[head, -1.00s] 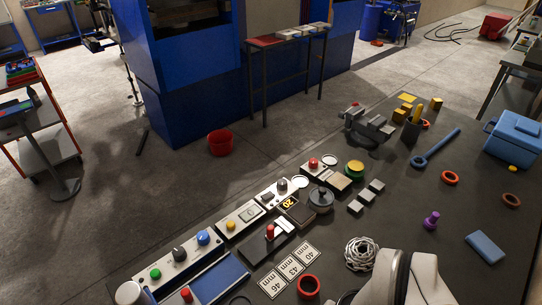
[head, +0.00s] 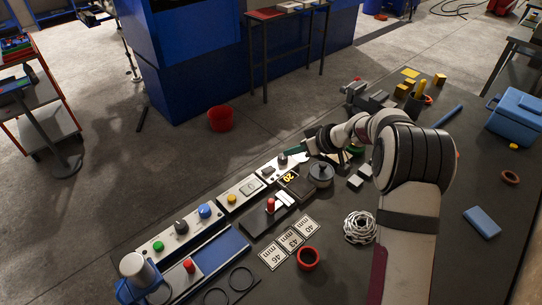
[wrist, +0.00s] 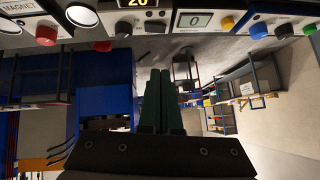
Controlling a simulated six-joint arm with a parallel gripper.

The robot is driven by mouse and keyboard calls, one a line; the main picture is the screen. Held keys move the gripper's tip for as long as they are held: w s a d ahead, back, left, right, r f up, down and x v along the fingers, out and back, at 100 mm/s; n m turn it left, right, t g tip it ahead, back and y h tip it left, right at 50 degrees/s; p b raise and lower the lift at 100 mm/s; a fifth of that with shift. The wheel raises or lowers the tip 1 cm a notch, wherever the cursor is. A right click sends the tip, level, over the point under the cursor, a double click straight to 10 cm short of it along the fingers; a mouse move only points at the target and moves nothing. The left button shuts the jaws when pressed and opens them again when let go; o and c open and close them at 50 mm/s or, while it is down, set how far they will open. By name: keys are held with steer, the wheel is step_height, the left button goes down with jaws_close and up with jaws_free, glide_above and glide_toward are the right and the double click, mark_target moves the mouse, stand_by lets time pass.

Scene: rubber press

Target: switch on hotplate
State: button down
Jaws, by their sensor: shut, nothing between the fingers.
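A white control panel with a black knob (head: 284,159) and a small dark switch (head: 267,171) stands at the table's far edge. Beside the panel is a dark unit with a lit "20" display (head: 289,178), next to a grey round pot (head: 321,174). No hotplate label is readable. My gripper (head: 291,151) is shut and empty, its green fingertips close to the knob. Contact cannot be told. In the wrist view the shut fingers (wrist: 158,78) point away over the floor.
A panel with a yellow button (head: 231,199) and a panel with a blue knob (head: 204,211) line the edge to the left. A red-topped lever (head: 270,204) stands in front. A grey vise (head: 367,97) is beyond my arm, which covers part of the table.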

glide_toward(264, 170)
steer(key=w+a, duration=0.1)
steer(key=a, duration=0.1)
steer(key=w+a, duration=0.1)
steer(key=shift+w+r, duration=0.25)
steer(key=shift+w, duration=0.1)
steer(key=f, duration=0.3)
steer(key=shift+a+f, duration=0.35)
steer(key=shift+f, duration=0.4)
steer(key=shift+f, duration=0.1)
steer(key=shift+s+a+f, duration=0.15)
steer(key=shift+f, duration=0.1)
